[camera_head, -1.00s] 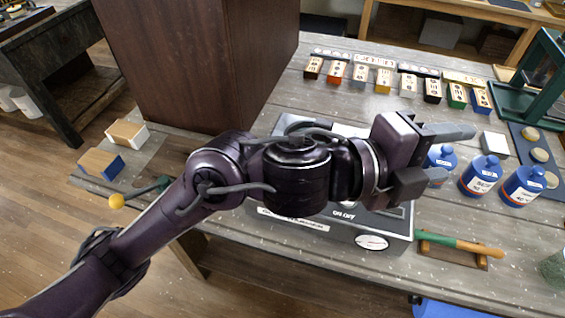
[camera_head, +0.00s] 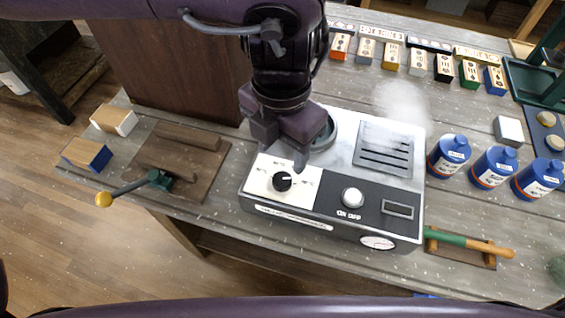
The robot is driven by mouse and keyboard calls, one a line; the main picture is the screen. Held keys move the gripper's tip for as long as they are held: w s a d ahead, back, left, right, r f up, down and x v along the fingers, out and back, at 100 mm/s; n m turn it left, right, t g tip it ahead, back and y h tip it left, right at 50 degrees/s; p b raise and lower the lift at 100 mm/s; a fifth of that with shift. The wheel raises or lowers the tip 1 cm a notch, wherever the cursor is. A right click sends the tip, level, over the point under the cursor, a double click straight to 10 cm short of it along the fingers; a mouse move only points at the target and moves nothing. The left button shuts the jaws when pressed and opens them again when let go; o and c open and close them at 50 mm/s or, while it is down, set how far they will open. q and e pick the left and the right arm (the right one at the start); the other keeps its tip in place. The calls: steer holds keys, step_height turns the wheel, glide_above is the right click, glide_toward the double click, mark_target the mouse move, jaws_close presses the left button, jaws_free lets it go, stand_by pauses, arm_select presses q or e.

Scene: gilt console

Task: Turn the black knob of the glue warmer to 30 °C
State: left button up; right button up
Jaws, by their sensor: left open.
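The glue warmer (camera_head: 345,222) is a grey box with a black front panel on the workbench. Its black knob (camera_head: 282,181) sits on a white dial plate at the left of its top and has a light pointer mark pointing roughly right. The dial's markings are too small to read. My left gripper (camera_head: 284,152) reaches down from above, just behind the knob in the picture, open and empty. One finger ends close to the knob; I cannot tell if it touches. My right gripper is out of view.
Beside the knob are a round white ON/OFF button (camera_head: 352,197) and a vented plate (camera_head: 384,150) with pale vapour above.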

mark_target(282, 178)
arm_select(q)
step_height(282, 178, down, 8)
steer(key=shift+r+p, duration=0.2)
steer(key=shift+p, duration=0.1)
steer(key=shift+c, duration=0.2)
steer(key=c, duration=0.9)
